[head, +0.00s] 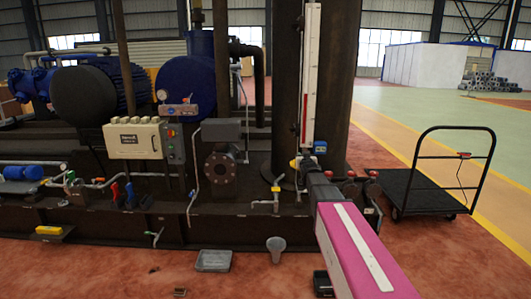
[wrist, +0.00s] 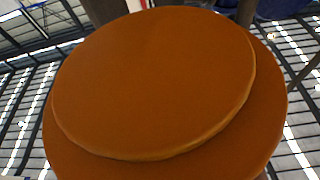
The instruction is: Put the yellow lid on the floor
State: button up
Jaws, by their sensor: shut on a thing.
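My gripper (head: 306,165) is at the end of my pink arm, in front of the thick dark column in the head view. It is shut on a small yellow thing (head: 294,163), which looks like the yellow lid, well above the floor. In the wrist view a round, stepped orange-brown disc, the lid (wrist: 155,85), fills most of the picture very close to the camera. The fingers do not show there. The red-brown floor (head: 120,270) lies in front of the machine skid.
On the floor near the skid lie a grey tray (head: 214,260), a grey funnel-like piece (head: 276,246) and a dark box (head: 322,284). A black cart (head: 425,195) stands at the right. Front-left floor is mostly clear.

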jog(key=s+r, duration=0.1)
jog(key=r, duration=0.1)
jog(key=s+r, duration=0.1)
jog(key=r, duration=0.1)
jog(key=s+r, duration=0.1)
jog(key=r, duration=0.2)
jog(key=shift+s+d+r, duration=0.1)
jog(key=shift+d, duration=0.05)
jog(key=s+r, duration=0.6)
jog(key=r, duration=0.4)
jog(key=shift+s, duration=0.2)
